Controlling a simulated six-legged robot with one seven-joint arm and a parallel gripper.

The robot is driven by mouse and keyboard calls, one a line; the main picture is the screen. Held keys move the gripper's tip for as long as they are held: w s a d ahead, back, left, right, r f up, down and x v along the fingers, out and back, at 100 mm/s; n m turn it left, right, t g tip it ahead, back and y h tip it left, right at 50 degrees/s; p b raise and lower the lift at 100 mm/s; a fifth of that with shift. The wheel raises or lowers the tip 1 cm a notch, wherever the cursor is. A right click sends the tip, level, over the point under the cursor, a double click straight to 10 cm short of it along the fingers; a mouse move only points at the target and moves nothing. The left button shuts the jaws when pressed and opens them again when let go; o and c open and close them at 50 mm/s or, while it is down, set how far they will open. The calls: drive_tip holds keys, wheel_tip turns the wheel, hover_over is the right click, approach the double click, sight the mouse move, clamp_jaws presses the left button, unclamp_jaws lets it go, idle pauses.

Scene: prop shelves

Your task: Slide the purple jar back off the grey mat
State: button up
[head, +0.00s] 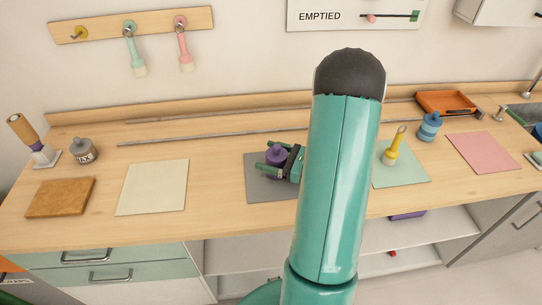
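The purple jar (277,155) stands upright on the grey mat (262,190), in the middle of the counter in the head view. My gripper (271,157) reaches in from the right at jar height. One green finger is on the far side of the jar and the other on the near side. I cannot tell whether the fingers press on the jar or stand apart from it. The near finger hides part of the jar, and my arm hides the mat's right part.
A cream mat (153,187) lies bare to the left. A green mat (402,178) with a yellow object (391,156) is to the right, with a blue jar (430,127) and pink mat (484,153) beyond. A thin rail (205,136) runs behind the grey mat.

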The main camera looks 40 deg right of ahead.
drive_tip(key=v, duration=1.3)
drive_tip(key=shift+s+d, duration=0.2)
drive_tip(key=shift+s, duration=0.15)
